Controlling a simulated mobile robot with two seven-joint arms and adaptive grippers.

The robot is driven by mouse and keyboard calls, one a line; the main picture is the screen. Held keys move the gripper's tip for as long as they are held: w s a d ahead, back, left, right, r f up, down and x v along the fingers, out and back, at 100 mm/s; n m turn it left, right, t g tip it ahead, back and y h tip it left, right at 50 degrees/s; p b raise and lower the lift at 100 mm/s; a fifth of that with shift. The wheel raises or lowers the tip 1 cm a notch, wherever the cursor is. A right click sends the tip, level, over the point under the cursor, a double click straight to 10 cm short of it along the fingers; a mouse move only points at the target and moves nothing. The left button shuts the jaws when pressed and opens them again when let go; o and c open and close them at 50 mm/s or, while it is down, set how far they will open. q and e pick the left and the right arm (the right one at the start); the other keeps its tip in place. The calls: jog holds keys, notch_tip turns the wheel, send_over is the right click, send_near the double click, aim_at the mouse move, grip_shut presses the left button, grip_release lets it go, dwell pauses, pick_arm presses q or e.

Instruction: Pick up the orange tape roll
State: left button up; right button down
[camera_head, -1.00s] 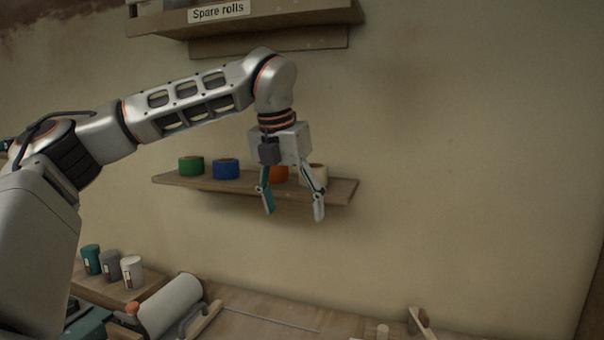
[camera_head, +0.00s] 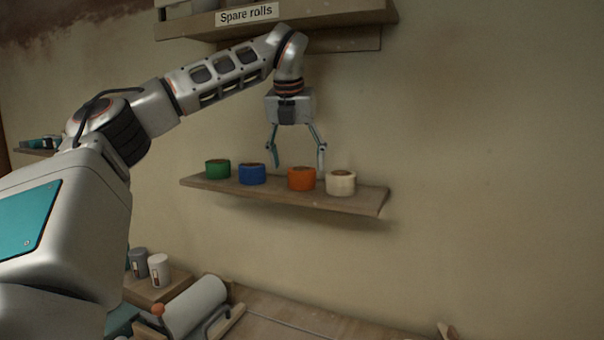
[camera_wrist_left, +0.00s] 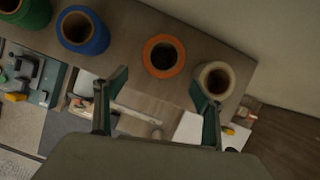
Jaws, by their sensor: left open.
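The orange tape roll (camera_head: 301,179) stands on the small wooden shelf (camera_head: 225,190), between the blue roll (camera_head: 252,174) and the cream roll (camera_head: 340,183). My left gripper (camera_head: 299,168) is open and empty, pointing down, with its fingertips around or just above the height of the roll tops. In the left wrist view the orange roll (camera_wrist_left: 164,56) lies beyond the gap between the two open fingers (camera_wrist_left: 160,88), and the cream roll (camera_wrist_left: 215,79) is close to the right fingertip. I see no contact with the orange roll. My right gripper is not in view.
A green roll (camera_head: 217,168) stands at the shelf's left end. An upper shelf labelled "Spare rolls" (camera_head: 330,18) hangs above my wrist. The wall right of the shelf is clear.

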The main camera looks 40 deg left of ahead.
aim_at(301, 174)
pick_arm(q)
jog(key=shift+w+a, duration=0.3)
jog(key=shift+w, duration=0.2)
jog(key=shift+w+a, duration=0.25)
jog(key=shift+w, duration=0.25)
jog(key=x, duration=0.5)
jog(key=shift+f+p, duration=0.1)
jog(key=shift+p, duration=0.25)
jog(key=c, duration=1.2)
